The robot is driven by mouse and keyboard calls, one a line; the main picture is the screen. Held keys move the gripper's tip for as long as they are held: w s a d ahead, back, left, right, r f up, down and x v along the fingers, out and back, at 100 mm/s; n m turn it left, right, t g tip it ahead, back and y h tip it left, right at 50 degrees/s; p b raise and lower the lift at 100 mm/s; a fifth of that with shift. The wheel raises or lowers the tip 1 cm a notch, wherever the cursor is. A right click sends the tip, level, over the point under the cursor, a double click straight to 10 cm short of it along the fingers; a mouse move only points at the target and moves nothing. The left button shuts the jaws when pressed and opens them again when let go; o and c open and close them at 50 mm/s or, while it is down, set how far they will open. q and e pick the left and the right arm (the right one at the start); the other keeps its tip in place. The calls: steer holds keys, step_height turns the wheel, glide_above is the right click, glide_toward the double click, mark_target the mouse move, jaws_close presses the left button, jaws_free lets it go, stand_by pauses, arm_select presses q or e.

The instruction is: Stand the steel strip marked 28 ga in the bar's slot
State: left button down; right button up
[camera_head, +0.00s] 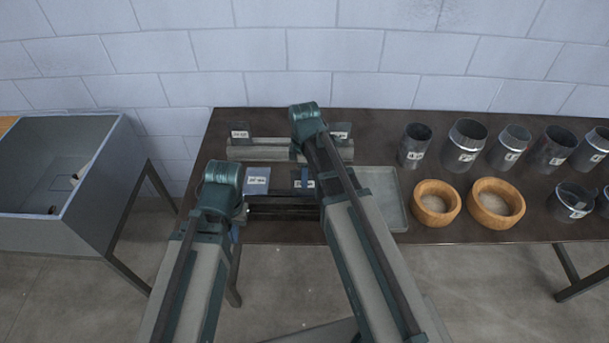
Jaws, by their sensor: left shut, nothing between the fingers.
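A long grey bar (262,152) lies near the back of the dark table. Small metal strips with white labels stand at its left part (239,132) and right part (341,130). Another labelled strip (257,180) is in front of the bar, and a further label (304,184) shows beside my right arm. The labels are too small to read surely, so I cannot tell which is 28 ga. My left gripper (240,213) is shut and empty at the table's front edge. My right gripper (297,152) is at the bar's middle, its fingers mostly hidden by its wrist.
A shallow grey tray (394,212) lies right of my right arm. Two round wooden pieces (436,203) (496,205) and several labelled steel cylinders (463,147) fill the right side. A dark rail (280,207) runs along the front. A grey bin (62,226) stands left, apart from the table.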

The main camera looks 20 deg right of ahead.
step_height(320, 180, up, 12)
steer(key=p, duration=1.1)
steer(key=shift+r+p, duration=0.25)
steer(key=shift+p, duration=0.15)
steer(key=s+a+f+m+b, duration=0.5)
steer(key=s+f+b, duration=0.2)
steer(key=f+b, duration=0.1)
steer(key=s+a+f+m+h+b, duration=0.1)
steer(key=s+a+f+m+b, duration=0.4)
steer(key=s+f+m+b, duration=0.1)
step_height(320, 180, down, 2)
steer(key=shift+s+a+f+b, duration=0.1)
steer(key=shift+s+a+b, duration=0.15)
steer(key=shift+s+b, duration=0.65)
steer(key=shift+w, duration=0.25)
